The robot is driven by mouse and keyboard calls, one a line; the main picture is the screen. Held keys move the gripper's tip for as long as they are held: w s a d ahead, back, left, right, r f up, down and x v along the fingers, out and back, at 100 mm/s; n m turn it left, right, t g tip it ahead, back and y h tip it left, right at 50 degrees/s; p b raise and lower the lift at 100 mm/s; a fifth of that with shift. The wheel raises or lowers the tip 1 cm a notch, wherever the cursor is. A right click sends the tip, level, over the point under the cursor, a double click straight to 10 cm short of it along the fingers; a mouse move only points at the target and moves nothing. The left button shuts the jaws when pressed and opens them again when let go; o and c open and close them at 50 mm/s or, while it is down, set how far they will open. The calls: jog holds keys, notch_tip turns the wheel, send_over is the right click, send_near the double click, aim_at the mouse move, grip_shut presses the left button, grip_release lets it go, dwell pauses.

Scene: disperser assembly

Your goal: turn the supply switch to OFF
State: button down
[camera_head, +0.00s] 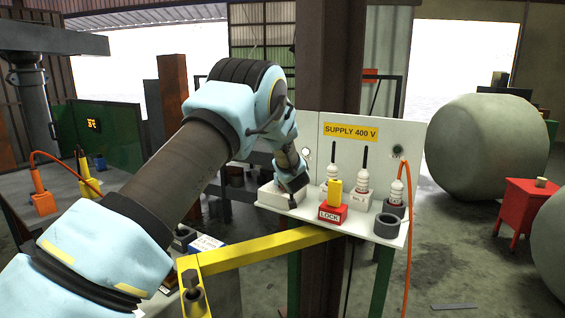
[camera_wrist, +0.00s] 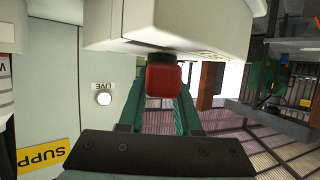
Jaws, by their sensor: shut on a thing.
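The supply switch shows in the wrist view as a red handle (camera_wrist: 163,80) on a dark stub at the face of a white box (camera_wrist: 172,28). My gripper (camera_wrist: 162,88) has its two teal fingers on either side of the red handle and is shut on it. In the head view my gripper (camera_head: 291,188) reaches down to the white box (camera_head: 270,198) at the left end of the white shelf. The red handle is hidden there. No ON or OFF marking is readable, so I cannot tell the switch's position. A pale round lamp (camera_wrist: 104,99) sits beside a LIVE label.
A SUPPLY 400 V panel (camera_head: 390,140) stands behind the shelf. A red LOCK block (camera_head: 333,214) with a yellow piece, white plugs (camera_head: 362,180) and a grey ring (camera_head: 387,226) stand to the right. A yellow beam (camera_head: 265,249) crosses below my arm. An orange cable hangs right.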

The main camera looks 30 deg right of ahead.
jog(key=n+y+p, duration=0.2)
jog(key=y+p, duration=0.1)
jog(key=shift+r+n+t+p, duration=0.15)
jog(key=shift+n+t+p, duration=0.15)
jog(key=shift+n+t, duration=0.1)
jog(key=shift+f+n+y, duration=0.2)
jog(key=shift+n+y, duration=1)
jog(key=shift+y, duration=0.3)
jog(key=c, duration=0.6)
grip_release()
jog(key=b+v, duration=0.4)
jog(key=v, duration=0.6)
jog(key=shift+s+d+r+b, duration=0.15)
jog(key=shift+s+d+b, duration=0.05)
jog(key=shift+s+b, duration=0.15)
